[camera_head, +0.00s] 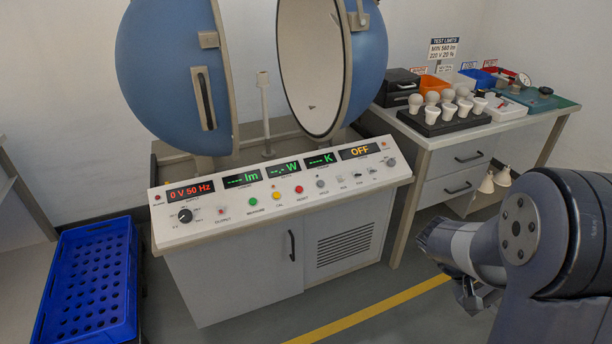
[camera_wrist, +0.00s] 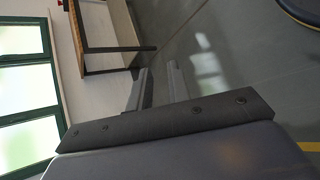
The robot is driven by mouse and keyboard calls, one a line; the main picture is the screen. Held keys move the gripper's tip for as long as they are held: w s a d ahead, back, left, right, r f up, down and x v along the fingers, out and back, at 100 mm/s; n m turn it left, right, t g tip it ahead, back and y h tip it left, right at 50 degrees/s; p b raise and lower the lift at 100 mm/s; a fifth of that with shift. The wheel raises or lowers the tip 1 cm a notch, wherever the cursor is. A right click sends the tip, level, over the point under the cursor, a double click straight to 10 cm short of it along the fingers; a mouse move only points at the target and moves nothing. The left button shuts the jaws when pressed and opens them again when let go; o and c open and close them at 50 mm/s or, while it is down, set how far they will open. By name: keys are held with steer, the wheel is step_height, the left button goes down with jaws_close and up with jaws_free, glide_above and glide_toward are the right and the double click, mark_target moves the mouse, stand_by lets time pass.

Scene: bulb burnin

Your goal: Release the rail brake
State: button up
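I cannot pick out a rail brake in either view. My gripper (camera_head: 477,298) hangs at the lower right of the head view, in front of my arm and over the floor, well apart from the console and the bench. In the wrist view my gripper's two fingers (camera_wrist: 158,84) stand apart with bare floor between them. The gripper is open and empty.
A console (camera_head: 245,250) with lit displays stands mid-view below an open blue sphere (camera_head: 165,80). A bench (camera_head: 425,140) at right holds a dark rack (camera_head: 432,126) of bulbs. A blue crate (camera_head: 90,310) is at lower left. Floor with a yellow line (camera_head: 370,312) is clear.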

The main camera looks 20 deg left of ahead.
steer(key=w+f+h+b, duration=0.1)
steer(key=w+f, duration=0.1)
steer(key=w+d+f+h+b, duration=0.1)
steer(key=w+f+h+b, duration=0.1)
steer(key=f, duration=0.1)
steer(key=w+f+h+b, duration=0.1)
steer(key=w+f, duration=0.1)
steer(key=w, duration=0.1)
steer(key=shift+w+d+f+n, duration=0.1)
steer(key=shift+d+f+n, duration=0.1)
steer(key=shift+f+n, duration=0.15)
jaws_close()
steer(key=shift+w+f+h+b, duration=0.2)
steer(key=shift+w+h+b, duration=0.15)
steer(key=shift+w+h, duration=0.2)
steer(key=shift+s, duration=0.15)
